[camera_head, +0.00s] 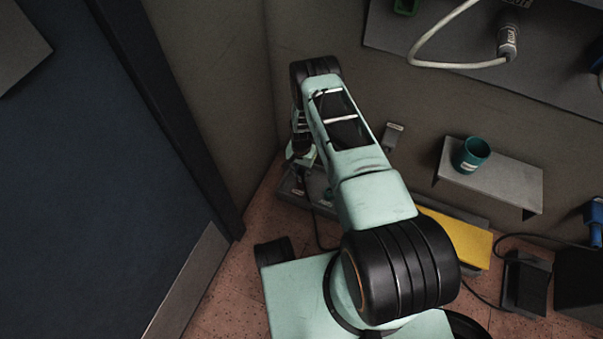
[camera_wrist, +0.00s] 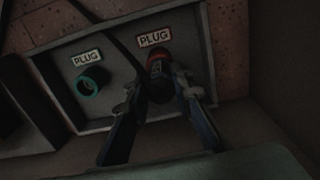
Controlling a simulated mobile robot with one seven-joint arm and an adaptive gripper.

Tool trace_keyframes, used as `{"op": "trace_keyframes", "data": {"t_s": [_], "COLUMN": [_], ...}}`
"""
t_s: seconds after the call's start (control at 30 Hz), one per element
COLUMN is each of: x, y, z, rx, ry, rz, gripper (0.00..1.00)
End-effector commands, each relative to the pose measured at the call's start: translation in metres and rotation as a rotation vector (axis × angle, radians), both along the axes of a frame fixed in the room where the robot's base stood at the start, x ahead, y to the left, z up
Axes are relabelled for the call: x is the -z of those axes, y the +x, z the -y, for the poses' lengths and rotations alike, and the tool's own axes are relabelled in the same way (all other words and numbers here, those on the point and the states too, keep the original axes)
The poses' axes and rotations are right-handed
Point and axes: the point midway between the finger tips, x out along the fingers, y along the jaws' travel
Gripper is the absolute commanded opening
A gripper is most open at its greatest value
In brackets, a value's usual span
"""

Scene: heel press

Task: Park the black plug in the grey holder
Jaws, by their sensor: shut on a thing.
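In the wrist view my gripper (camera_wrist: 160,92) is shut on the black plug (camera_wrist: 160,84), one finger on each side. The plug points at a grey panel, at a red ring (camera_wrist: 157,58) under a "PLUG" label. I cannot tell whether it is seated there or just in front. In the head view my gripper (camera_head: 301,150) is low by the wall corner, and my arm hides much of it. A small grey bracket with a pale label (camera_head: 393,136) is on the wall right of my arm; it may be the grey holder, but I cannot tell.
A teal ring-shaped socket (camera_wrist: 91,80) is left of the plug on the grey panel (camera_wrist: 118,62). A shelf (camera_head: 505,185) with a teal cup (camera_head: 471,154) juts from the wall. A yellow object (camera_head: 462,240) lies below it. A dark cable runs along the floor.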

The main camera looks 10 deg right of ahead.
Motion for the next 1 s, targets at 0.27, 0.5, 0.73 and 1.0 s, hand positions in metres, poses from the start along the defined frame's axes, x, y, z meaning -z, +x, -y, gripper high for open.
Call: {"op": "trace_keyframes", "data": {"t_s": [0.27,0.5,0.73,1.0], "x": [0.0,-0.002,-0.004,-0.017], "y": [0.0,0.0,0.0,0.0], "z": [0.0,0.0,0.0,0.0], "rx": [0.0,0.0,0.0,0.0], "ry": [0.0,0.0,0.0,0.0], "rz": [0.0,0.0,0.0,0.0], "gripper": [0.0,0.0,0.0,0.0]}}
